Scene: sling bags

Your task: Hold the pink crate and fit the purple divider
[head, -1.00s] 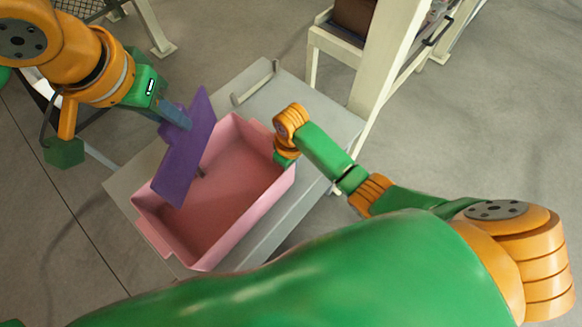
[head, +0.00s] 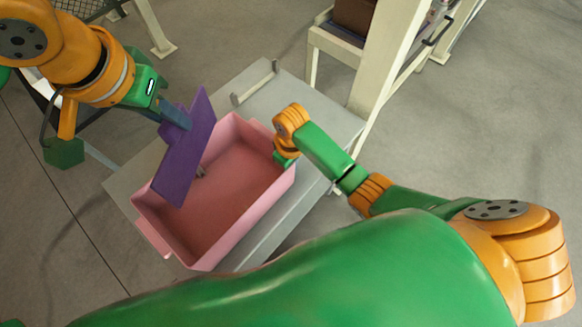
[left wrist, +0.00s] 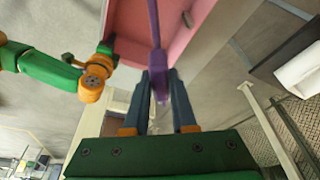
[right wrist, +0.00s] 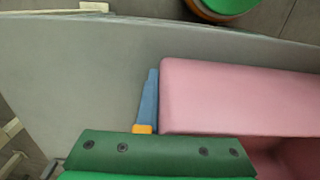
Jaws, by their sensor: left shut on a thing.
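The pink crate (head: 250,205) stands open on a grey table. My left gripper (head: 180,120) is shut on the edge of the purple divider (head: 186,160). The divider hangs tilted over the left part of the crate and hides some of its wall and inside. In the left wrist view the divider (left wrist: 155,25) runs up from between the blue fingers (left wrist: 160,88). My right gripper (head: 284,160) is at the crate's upper right rim. In the right wrist view one blue finger (right wrist: 148,102) lies along the crate's wall (right wrist: 230,95); the other finger is hidden.
The grey table (head: 130,185) has bare room around the crate, with a raised handle-like bar (head: 256,82) behind it. A cream frame (head: 385,75) stands beyond the table's right side.

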